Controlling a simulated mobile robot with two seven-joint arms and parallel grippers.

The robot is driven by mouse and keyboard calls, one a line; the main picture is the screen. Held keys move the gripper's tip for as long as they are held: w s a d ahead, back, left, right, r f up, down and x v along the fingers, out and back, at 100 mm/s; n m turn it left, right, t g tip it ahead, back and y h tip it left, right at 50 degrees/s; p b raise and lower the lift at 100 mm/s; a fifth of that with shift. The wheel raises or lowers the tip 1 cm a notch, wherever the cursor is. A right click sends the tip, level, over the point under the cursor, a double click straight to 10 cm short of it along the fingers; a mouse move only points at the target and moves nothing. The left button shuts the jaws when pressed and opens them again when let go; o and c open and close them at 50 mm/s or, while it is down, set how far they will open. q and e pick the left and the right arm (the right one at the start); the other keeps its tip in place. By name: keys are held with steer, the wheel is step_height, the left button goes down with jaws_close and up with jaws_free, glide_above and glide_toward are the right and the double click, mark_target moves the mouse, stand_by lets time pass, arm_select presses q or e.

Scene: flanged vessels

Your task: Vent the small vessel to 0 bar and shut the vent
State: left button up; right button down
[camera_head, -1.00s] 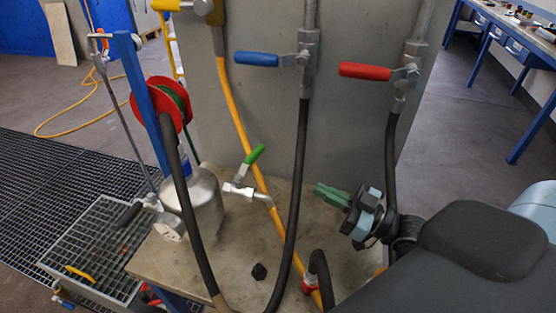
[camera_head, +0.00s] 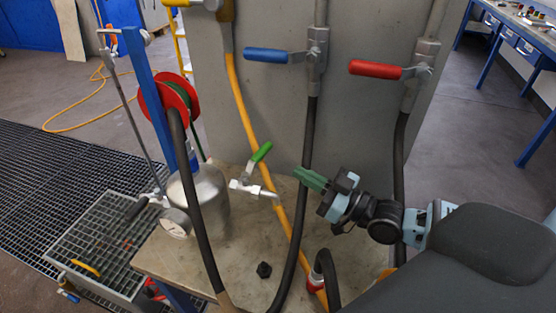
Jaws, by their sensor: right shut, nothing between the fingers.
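The small vessel (camera_head: 210,198) is a silvery metal bottle standing at the left of the bench top, partly hidden by a black hose. A round gauge (camera_head: 175,222) sits at its lower left; its reading is too small to tell. A valve with a green lever (camera_head: 261,152) sits on a short pipe to the right of the vessel, its lever slanting up to the right. My right gripper (camera_head: 300,174) is shut and empty, its green fingers pointing left toward the green-lever valve, a short gap to its right. My left gripper is not in view.
A blue lever (camera_head: 268,56) and a red lever (camera_head: 375,69) stick out left from pipes on the grey panel. Black hoses (camera_head: 304,170) and a yellow hose (camera_head: 247,115) hang before it. A grating tray (camera_head: 105,245) stands left.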

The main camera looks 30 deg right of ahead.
mark_target(257, 159)
steer(key=x, duration=0.7)
stand_by(0.4)
steer(key=shift+w+a+r, duration=0.1)
steer(key=shift+w, duration=0.75)
